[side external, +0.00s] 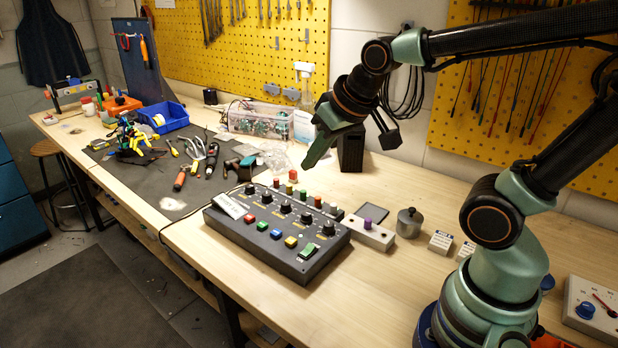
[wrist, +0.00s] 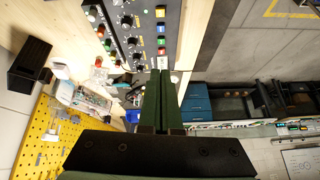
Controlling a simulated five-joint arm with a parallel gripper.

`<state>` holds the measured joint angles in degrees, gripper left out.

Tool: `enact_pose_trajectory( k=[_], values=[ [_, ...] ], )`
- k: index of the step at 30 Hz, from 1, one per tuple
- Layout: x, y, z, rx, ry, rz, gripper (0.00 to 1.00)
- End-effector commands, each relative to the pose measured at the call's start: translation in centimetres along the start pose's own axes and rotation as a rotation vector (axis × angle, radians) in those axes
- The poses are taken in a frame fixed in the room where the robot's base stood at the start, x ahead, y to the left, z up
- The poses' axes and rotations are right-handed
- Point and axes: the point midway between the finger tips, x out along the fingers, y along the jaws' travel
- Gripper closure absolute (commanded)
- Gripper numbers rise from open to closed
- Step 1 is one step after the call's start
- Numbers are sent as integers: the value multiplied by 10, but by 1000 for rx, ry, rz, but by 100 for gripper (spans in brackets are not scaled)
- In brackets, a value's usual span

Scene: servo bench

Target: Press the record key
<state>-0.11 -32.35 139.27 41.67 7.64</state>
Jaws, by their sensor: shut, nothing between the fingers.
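A dark control box (side external: 262,247) lies on the wooden bench; it also shows at the top of the wrist view (wrist: 145,42). Its front row holds a red key (side external: 249,218), a green key (side external: 262,226), a blue key (side external: 276,234), a yellow key (side external: 291,242) and a larger green switch (side external: 309,251). No lettering is readable, so which one is the record key cannot be told. The red key also shows in the wrist view (wrist: 161,51). My gripper (side external: 308,165) is shut and empty, above and behind the box, touching nothing.
Black knobs (side external: 285,207) and coloured caps (side external: 293,175) rise from the box behind the keys. A grey block with a purple knob (side external: 368,223) and a metal pot (side external: 409,222) stand to its right. A clear plastic bin (side external: 260,120) stands behind.

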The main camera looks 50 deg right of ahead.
Motion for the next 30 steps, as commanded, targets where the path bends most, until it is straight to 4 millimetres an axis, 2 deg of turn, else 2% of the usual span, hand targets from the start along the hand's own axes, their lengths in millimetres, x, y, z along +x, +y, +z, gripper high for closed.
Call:
enact_pose_trajectory(
  k=[6,15,21,24,30],
  values=[
    [42,-6,-39,159,59,-14,100],
    [106,-14,-80,379,147,-54,100],
    [145,-17,-95,502,194,-85,100],
    [158,-18,-99,542,211,-98,100],
    [169,-18,-102,581,227,-110,100]
  ],
)
